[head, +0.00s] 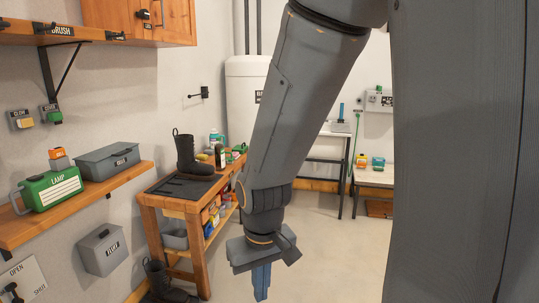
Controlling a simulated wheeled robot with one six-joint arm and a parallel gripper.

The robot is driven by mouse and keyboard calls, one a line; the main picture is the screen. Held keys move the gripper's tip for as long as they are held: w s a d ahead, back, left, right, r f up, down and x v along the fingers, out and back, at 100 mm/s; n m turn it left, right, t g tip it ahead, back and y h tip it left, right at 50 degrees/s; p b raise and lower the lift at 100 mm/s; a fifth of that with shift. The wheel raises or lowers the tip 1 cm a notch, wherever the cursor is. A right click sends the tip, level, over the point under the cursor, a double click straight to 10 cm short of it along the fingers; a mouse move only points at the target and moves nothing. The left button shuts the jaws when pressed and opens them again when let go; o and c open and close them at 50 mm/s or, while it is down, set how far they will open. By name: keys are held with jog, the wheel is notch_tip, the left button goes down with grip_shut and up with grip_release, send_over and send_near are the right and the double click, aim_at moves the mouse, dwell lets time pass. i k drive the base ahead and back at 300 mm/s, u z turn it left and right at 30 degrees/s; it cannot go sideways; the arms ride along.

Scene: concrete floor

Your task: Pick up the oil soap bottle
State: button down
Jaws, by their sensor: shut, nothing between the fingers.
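My gripper (262,283) hangs pointing down over the floor in the middle of the view, shut and empty. It is in front of and to the right of the wooden workbench (172,205). On the bench's far part stand a dark bottle (220,157) with a small label and a white and teal container (213,140) behind it. Other small items crowd beside them, partly hidden by my arm. The labels are too small to read, so I cannot tell which one is the oil soap bottle. My gripper is well apart from all of them.
A dark boot (186,153) stands on a black mat on the bench. The bench's lower shelf holds several packages and a grey bin (174,235). A wall shelf (75,205) juts out at left. More boots (160,280) stand on the floor. Floor to the right is clear.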

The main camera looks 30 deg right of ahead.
aim_at(219, 148)
jog(key=z, duration=0.55)
jog(key=i, duration=3.95)
jog(key=z, duration=0.05)
